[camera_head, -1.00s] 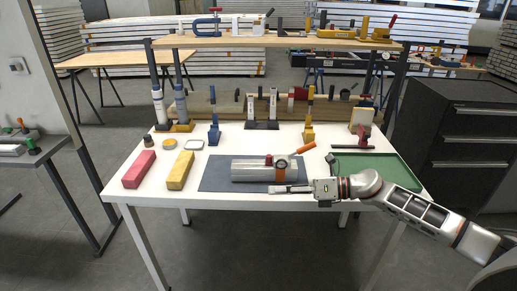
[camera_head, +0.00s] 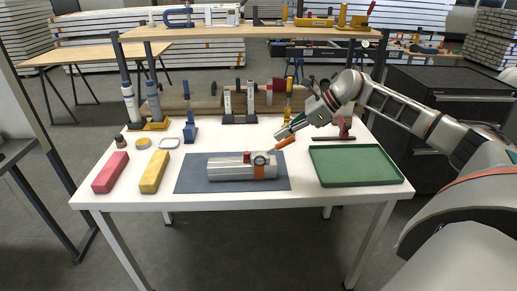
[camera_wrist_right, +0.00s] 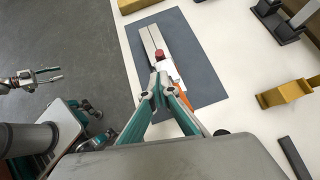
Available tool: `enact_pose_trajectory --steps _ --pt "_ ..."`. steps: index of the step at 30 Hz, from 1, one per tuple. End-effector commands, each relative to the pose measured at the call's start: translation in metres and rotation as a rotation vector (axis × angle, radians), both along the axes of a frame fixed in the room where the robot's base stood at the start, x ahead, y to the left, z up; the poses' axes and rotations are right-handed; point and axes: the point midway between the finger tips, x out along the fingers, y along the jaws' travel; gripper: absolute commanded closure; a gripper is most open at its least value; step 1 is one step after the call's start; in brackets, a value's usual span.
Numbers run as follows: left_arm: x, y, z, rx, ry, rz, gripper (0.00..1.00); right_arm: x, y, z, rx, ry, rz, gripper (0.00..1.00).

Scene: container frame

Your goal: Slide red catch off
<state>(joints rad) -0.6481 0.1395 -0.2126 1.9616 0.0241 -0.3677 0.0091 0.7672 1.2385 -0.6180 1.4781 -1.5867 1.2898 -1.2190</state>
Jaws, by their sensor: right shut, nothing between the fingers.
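The red catch (camera_head: 247,157) sits on top of the silver-grey workpiece (camera_head: 225,170), beside a round dial-like part. It also shows in the right wrist view (camera_wrist_right: 159,54), just beyond my fingertips. An orange handle (camera_head: 285,143) slants up to the right from the workpiece. My right gripper (camera_head: 283,132) is shut and empty, above and behind the handle in the head view, apart from the catch. In the right wrist view, its fingers (camera_wrist_right: 164,88) hide part of the workpiece. My left gripper (camera_wrist_right: 40,76) is open, out over the floor at the left of that view.
The workpiece lies on a dark grey mat (camera_head: 200,185). An empty green tray (camera_head: 355,165) is at right, with red (camera_head: 111,172) and yellow (camera_head: 155,171) blocks at left. Clamps and a raised wooden shelf (camera_head: 240,34) stand along the back.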

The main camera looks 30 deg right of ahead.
Motion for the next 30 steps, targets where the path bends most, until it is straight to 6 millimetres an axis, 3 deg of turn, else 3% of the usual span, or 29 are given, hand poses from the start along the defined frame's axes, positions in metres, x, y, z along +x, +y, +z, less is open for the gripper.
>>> enact_pose_trajectory --steps 5,19,30 --pt "0.0 0.0 0.002 0.0 -0.001 0.0 0.6 0.006 0.007 -0.007 0.002 0.0 0.001 1.0" --pt "0.002 0.0 0.01 0.0 -0.006 0.0 0.6 0.043 0.049 -0.057 0.004 0.0 0.0 1.0" --pt "0.002 0.0 0.011 0.0 -0.007 0.0 0.6 0.049 0.056 -0.067 0.001 0.0 -0.001 1.0"
